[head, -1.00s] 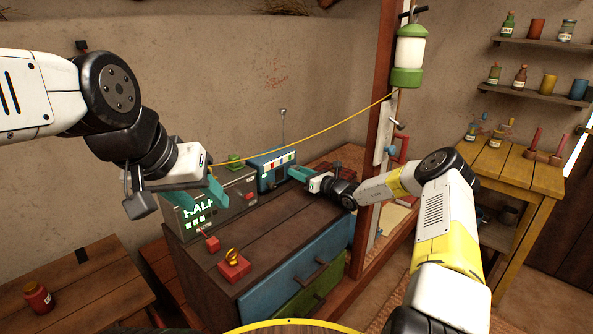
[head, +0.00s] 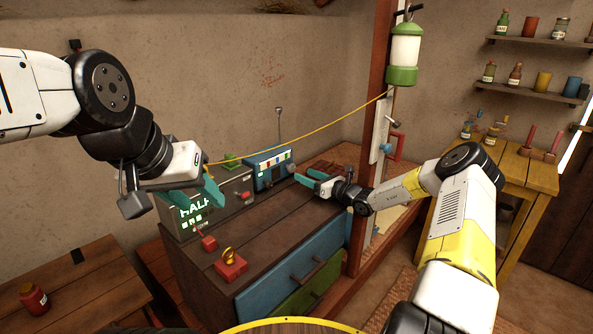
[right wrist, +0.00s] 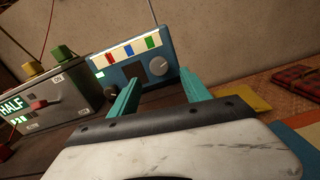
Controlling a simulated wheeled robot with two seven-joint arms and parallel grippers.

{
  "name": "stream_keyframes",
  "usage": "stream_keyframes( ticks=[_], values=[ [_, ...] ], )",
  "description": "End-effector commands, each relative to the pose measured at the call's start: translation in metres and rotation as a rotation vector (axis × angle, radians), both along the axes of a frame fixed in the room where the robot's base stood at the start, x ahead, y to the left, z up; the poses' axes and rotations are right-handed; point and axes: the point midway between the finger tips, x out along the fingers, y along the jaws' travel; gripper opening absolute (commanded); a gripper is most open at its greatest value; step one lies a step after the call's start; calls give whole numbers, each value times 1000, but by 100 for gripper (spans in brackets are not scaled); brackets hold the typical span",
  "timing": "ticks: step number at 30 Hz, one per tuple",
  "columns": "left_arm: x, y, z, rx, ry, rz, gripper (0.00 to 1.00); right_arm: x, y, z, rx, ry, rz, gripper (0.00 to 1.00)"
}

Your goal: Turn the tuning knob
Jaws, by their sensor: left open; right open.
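The blue radio (head: 262,178) stands at the back of the dark wooden cabinet. In the right wrist view, the radio (right wrist: 117,72) shows coloured bars, a dark panel and a round pale tuning knob (right wrist: 158,67) at its right. My right gripper (head: 302,176) is open and empty, just right of the radio's front and apart from it. In the right wrist view its teal fingers (right wrist: 158,76) point at the radio, with the knob appearing between their tips. My left gripper (head: 196,202) is open and empty, in front of the grey box and partly hiding it.
The grey box (head: 235,190) with a lit "HALF" display and red lever stands left of the radio. Red blocks, one with a yellow ring (head: 230,265), sit on the cabinet top (head: 265,230). A red post (head: 367,130) stands behind my right arm.

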Motion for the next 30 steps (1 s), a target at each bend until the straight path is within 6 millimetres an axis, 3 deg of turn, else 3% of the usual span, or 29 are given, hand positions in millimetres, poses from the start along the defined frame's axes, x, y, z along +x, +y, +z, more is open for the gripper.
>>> stream_keyframes(
  ticks=[4,14,19,23,27,30],
  values=[
    [0,0,0,0,0,0,47,-10,-10,1,0,0,0,55],
    [0,0,0,0,0,0,47,-11,-11,1,0,-1,1,55],
    [0,0,0,0,0,0,47,-20,3,17,-64,-41,55,55],
    [0,0,0,0,0,0,47,-49,34,52,-236,-145,198,55],
    [0,0,0,0,0,0,47,-98,66,90,-487,-295,395,55],
    [0,0,0,0,0,0,47,-136,79,112,-658,-397,525,55]
  ],
)
